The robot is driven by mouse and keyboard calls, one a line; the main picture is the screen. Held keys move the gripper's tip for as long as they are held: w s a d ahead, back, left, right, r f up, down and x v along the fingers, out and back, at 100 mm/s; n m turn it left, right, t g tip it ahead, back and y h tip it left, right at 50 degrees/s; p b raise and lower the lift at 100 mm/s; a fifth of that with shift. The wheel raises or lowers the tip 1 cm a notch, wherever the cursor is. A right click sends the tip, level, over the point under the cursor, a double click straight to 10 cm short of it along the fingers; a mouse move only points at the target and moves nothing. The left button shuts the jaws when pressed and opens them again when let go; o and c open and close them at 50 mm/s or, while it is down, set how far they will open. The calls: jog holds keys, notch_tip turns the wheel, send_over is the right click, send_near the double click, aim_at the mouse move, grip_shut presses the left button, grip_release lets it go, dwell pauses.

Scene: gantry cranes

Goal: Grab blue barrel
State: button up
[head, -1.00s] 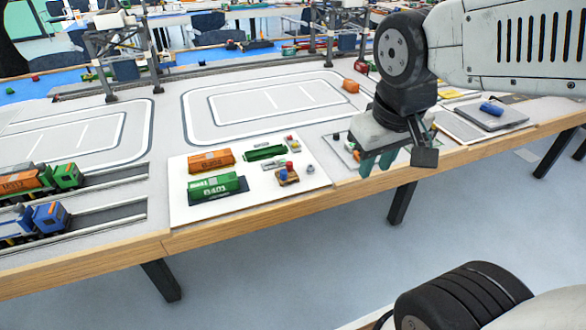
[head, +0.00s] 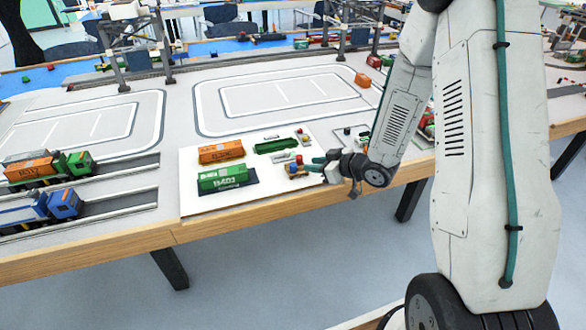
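The small blue barrel (head: 292,168) stands on the white board, on or at a small wooden pallet. A small red piece (head: 299,159) is right beside it. My gripper (head: 303,168) reaches in from the right, low over the board. The fingertips are very near the barrel and hide part of the pallet. I cannot tell whether they touch anything.
The white board (head: 190,190) also holds an orange container (head: 221,151), a green container (head: 222,177) and a dark green wagon (head: 276,146). Toy trucks (head: 35,205) stand on the left tracks. Gantry cranes (head: 133,45) stand behind. The wooden table edge (head: 240,218) runs along the front.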

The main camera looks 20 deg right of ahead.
aim_at(296, 166)
jog(key=shift+s+a+f+y, duration=0.1)
jog(key=shift+a+f+y, duration=0.3)
jog(key=shift+a+f, duration=0.15)
jog(key=x, duration=0.7)
jog(key=shift+a+r, duration=0.15)
jog(key=shift+a, duration=0.05)
grip_shut()
